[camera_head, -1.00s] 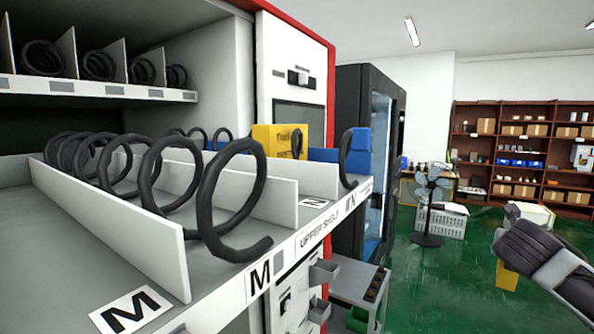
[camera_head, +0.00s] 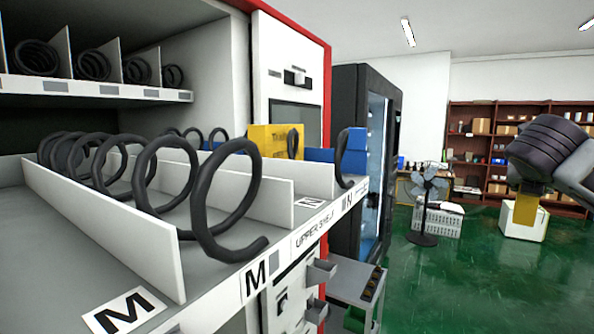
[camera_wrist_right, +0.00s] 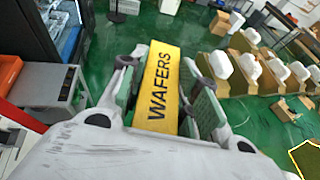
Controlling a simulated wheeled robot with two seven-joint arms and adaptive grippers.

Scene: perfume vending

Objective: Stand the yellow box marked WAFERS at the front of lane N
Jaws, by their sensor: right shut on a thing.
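The yellow box marked WAFERS (camera_wrist_right: 160,90) is between the fingers of my right gripper (camera_wrist_right: 165,75) in the right wrist view. Its printed face is towards that camera. In the head view my right gripper (camera_head: 535,160) is at the right, in the air well away from the shelf, with part of the yellow box (camera_head: 525,209) showing below it. Lane N, with its N label (camera_head: 309,203), is on the upper shelf beyond the lane M divider. My left gripper is not in view.
Another yellow box (camera_head: 268,137) and a blue box (camera_head: 352,152) stand farther along the shelf. Lane M (camera_head: 125,312) with its large coil (camera_head: 228,200) is nearer. A fan (camera_head: 430,205) and a white crate (camera_head: 445,222) are on the green floor. Open air separates shelf and right gripper.

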